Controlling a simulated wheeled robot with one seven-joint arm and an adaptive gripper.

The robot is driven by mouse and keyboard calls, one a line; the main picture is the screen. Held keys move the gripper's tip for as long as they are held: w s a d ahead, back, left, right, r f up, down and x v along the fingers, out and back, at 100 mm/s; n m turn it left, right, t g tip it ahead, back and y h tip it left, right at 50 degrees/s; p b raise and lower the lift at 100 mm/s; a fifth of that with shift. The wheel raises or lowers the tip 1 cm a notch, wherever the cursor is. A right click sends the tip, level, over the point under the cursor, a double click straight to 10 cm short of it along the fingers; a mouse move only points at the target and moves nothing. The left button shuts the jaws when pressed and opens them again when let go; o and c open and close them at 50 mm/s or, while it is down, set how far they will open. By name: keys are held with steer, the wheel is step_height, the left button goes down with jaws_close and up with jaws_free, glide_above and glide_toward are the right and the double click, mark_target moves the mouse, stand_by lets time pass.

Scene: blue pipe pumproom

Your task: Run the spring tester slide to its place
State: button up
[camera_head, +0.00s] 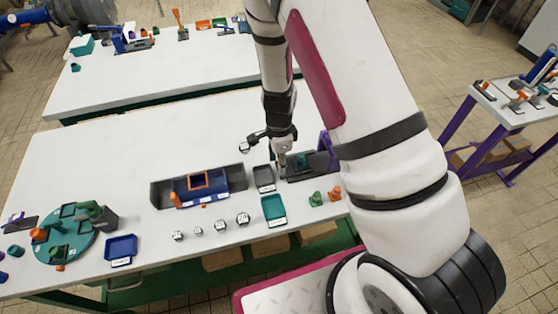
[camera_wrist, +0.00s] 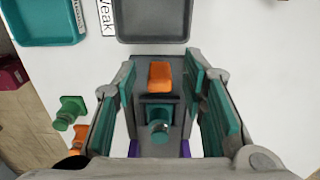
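The spring tester (camera_head: 300,178) is a dark base with a purple upright (camera_head: 327,150) at its right end, on the white table. In the wrist view, its grey track (camera_wrist: 176,135) carries a dark slide with a round teal knob (camera_wrist: 159,128), and an orange block (camera_wrist: 160,74) lies farther along it. My gripper (camera_head: 282,168) is over the tester and points down. In the wrist view, my gripper (camera_wrist: 160,95) has its teal-padded fingers apart on both sides of the slide and orange block. I cannot tell whether a finger touches the slide.
A grey tray (camera_head: 264,187) sits left of the tester, and a teal tray (camera_head: 273,209) in front of it. Small green (camera_head: 316,199) and orange (camera_head: 335,194) pieces stand near the front edge. A blue fixture (camera_head: 201,188) and several small metal pieces lie farther left.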

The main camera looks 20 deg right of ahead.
step_height(320, 180, up, 12)
steer(key=shift+f, duration=0.15)
steer(key=shift+a, duration=0.1)
stand_by(0.6)
